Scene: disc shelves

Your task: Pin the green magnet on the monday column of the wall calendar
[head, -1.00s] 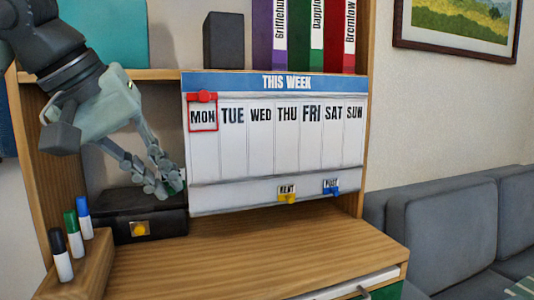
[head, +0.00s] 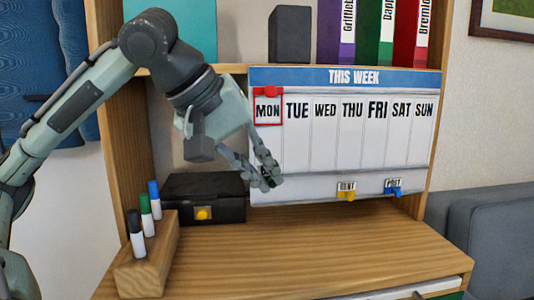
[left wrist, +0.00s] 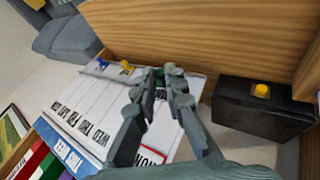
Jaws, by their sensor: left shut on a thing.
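The wall calendar (head: 340,185) is a white board with a blue "THIS WEEK" header and day columns; it also shows upside down in the left wrist view (left wrist: 88,88). The MON column (head: 268,138) is at its left end, with a red frame around its label. My left gripper (head: 263,181) is in front of the calendar's lower left corner, below the MON label. It is shut on the green magnet (left wrist: 160,74), which is mostly hidden between the fingertips. I cannot tell whether it touches the board. My right gripper is not in view.
A yellow magnet (head: 346,195) and a blue magnet (head: 393,190) hold small cards on the lower strip. A marker block (head: 150,262) is at the front left. The desk top (head: 310,250) is clear.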

